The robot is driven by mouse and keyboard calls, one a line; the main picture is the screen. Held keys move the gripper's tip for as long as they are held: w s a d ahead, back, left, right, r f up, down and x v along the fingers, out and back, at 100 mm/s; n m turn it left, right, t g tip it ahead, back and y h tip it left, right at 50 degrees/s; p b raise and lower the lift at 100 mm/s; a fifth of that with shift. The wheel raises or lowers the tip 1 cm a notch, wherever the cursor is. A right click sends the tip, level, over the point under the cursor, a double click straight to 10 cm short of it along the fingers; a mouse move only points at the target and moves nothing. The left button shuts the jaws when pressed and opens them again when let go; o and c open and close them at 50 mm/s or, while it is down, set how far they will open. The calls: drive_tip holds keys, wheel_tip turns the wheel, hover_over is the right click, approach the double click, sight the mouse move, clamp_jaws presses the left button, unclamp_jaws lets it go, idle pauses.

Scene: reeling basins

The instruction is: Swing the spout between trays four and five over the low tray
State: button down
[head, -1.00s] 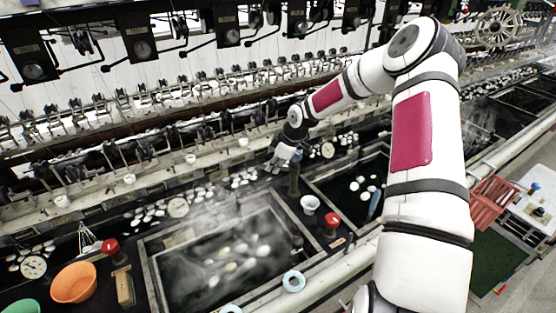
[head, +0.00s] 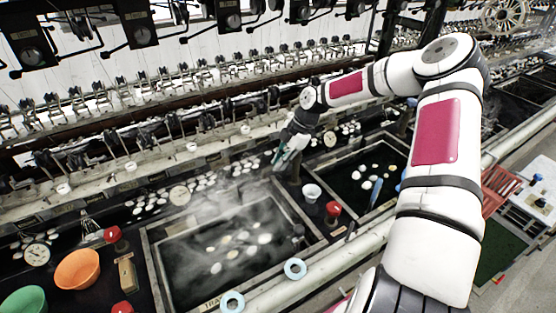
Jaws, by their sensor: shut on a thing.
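My gripper (head: 283,158) points down at the strip between two basin trays, at the end of my white arm. Its fingers are shut on the spout (head: 294,172), a dark brownish upright piece, mostly hidden by the fingers. The steaming left tray (head: 157,262) holds dark water with several pale cocoons. The right tray (head: 340,205) holds dark water with several white cocoons and a blue-handled tool. The tray numbers cannot be read, and I cannot tell from the water which tray is low.
A white cup (head: 312,192) and a red knob (head: 333,208) stand on the divider near the spout. Blue rings (head: 295,268) lie along the front edge. An orange bowl (head: 77,269) stands at left. Reeling machinery (head: 130,105) runs along the back.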

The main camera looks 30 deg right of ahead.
drive_tip(key=shift+s, duration=0.1)
idle(0.4)
drive_tip(key=c, duration=1.6)
unclamp_jaws()
drive_tip(key=shift+o, duration=0.2)
drive_tip(key=v, duration=1.2)
drive_tip(key=shift+d, duration=0.1)
